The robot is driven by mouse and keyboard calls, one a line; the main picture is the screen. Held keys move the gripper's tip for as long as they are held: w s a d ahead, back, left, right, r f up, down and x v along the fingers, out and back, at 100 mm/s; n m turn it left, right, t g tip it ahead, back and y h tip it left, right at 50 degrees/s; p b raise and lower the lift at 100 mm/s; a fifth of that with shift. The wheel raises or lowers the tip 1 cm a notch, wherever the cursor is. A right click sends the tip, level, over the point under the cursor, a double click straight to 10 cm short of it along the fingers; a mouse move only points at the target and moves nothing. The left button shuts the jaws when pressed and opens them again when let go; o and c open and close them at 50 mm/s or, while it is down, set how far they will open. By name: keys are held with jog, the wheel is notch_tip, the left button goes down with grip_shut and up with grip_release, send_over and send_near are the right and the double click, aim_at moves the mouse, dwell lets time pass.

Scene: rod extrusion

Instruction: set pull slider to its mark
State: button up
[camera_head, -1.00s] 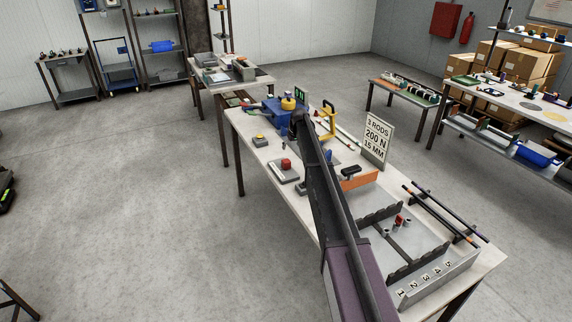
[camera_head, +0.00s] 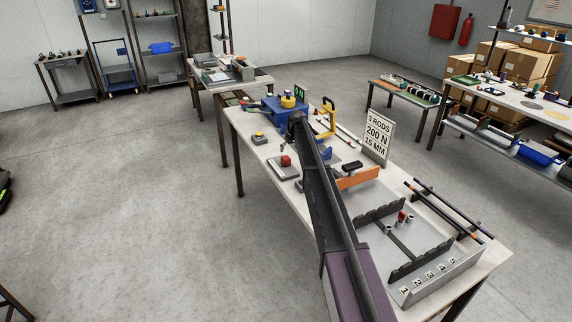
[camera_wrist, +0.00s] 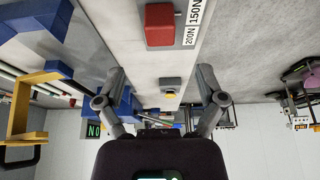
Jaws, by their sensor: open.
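The red block (camera_head: 286,161), apparently the pull slider, sits on a grey base on the bench, left of my arm in the head view. In the wrist view the red block (camera_wrist: 160,24) is at the top middle, beyond my fingertips. White labels (camera_wrist: 193,22) reading 200N and 150N lie just right of it. I cannot tell exactly which mark it lines up with. My gripper (camera_wrist: 162,82) is open and empty, its fingers spread apart and not touching the block. In the head view my arm hides most of the gripper.
A small box with a yellow button (camera_head: 258,139) stands near the red block. A blue machine (camera_head: 272,109) and a yellow clamp-like frame (camera_head: 326,118) are at the far end. A sign (camera_head: 379,136) reads 3 RODS, 200 N, 15 MM. A numbered rack (camera_head: 440,277) fills the near end.

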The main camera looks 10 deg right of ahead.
aim_at(286, 158)
jog(key=shift+b+x, duration=3.95)
jog(key=shift+x, duration=0.65)
